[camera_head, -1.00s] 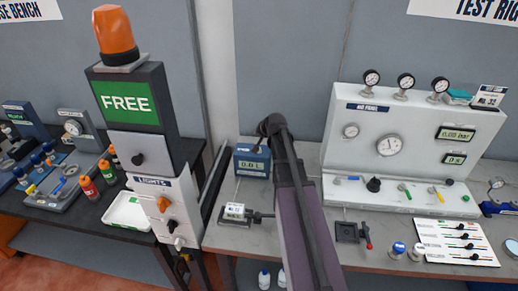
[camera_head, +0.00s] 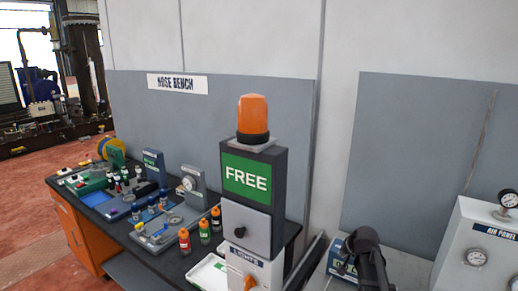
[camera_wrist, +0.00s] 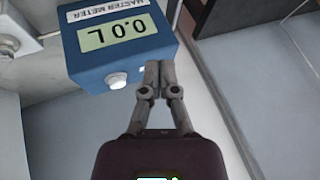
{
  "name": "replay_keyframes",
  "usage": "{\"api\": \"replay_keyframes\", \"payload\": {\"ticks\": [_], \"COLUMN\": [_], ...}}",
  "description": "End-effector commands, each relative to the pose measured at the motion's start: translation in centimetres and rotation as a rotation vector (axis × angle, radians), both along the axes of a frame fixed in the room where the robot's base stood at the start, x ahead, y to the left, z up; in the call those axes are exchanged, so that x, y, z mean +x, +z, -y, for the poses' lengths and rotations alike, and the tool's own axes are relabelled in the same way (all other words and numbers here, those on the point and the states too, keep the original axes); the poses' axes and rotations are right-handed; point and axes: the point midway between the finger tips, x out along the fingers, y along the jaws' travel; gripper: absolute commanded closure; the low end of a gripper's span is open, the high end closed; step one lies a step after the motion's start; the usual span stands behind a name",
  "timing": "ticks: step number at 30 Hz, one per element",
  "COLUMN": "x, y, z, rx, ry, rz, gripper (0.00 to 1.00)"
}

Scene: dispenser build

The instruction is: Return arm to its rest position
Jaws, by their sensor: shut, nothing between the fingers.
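My gripper (camera_wrist: 158,80) shows in the wrist view with its two fingers together and nothing between them. It is close to a blue master meter box (camera_wrist: 115,40) whose display reads 0.0 L; the box appears upside down there. I cannot tell whether the fingertips touch it. In the head view my dark arm stands at the lower right, in front of the blue meter box (camera_head: 337,262), and hides part of it. The gripper's fingers cannot be made out in the head view.
A dark pillar with a green FREE sign (camera_head: 246,176) and orange beacon (camera_head: 253,115) stands left of my arm. The hose bench (camera_head: 118,234) holds bottles and fittings further left. The white air panel (camera_head: 478,245) is at the right. Red floor (camera_head: 30,200) is open at far left.

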Motion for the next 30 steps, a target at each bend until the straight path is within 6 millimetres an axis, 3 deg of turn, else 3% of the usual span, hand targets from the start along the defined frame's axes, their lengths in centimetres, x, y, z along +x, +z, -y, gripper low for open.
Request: {"api": "replay_keyframes", "payload": {"ticks": [1,6,9,15,21,30], "x": [-2.2,-8.4,-12.1,-17.9,-20.0,-20.1], "y": [-1.1,-3.7,-4.9,-6.1,-6.3,-6.3], "z": [-2.2,-7.7,-10.2,-13.0,-13.8,-13.8], "rx": [-0.021,-0.1,-0.146,-0.218,-0.247,-0.248], "ry": [0.054,0.227,0.321,0.454,0.504,0.506], "rz": [-0.047,-0.223,-0.323,-0.476,-0.54,-0.543], "gripper": [1.0,1.0,1.0,1.0,1.0,1.0]}}
